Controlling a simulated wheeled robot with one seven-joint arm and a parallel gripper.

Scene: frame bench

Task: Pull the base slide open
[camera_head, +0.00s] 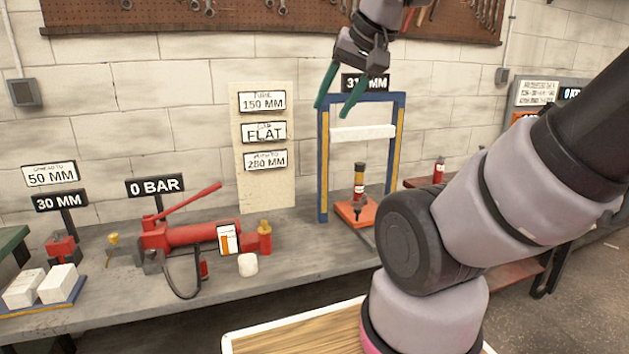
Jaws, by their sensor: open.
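A blue press frame (323,165) with yellow strips stands on the bench, with a white crossbar (363,132) across it. At its foot lies an orange-red plate (349,209), which looks like the base slide. A small red and black jack-like tool with a yellow top (359,177) stands upright on the plate. How far the plate is drawn out is hard to tell. My gripper (331,110) has green fingers, spread apart and empty. It hangs at the upper left of the frame in the picture, well above the plate. My arm hides the area right of the plate.
A red hand pump (195,234) with a raised lever and hose sits left on the grey bench (305,250). A white cylinder (248,264) stands before it. White blocks (56,284) lie far left. A wooden-topped tray (300,337) is in front.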

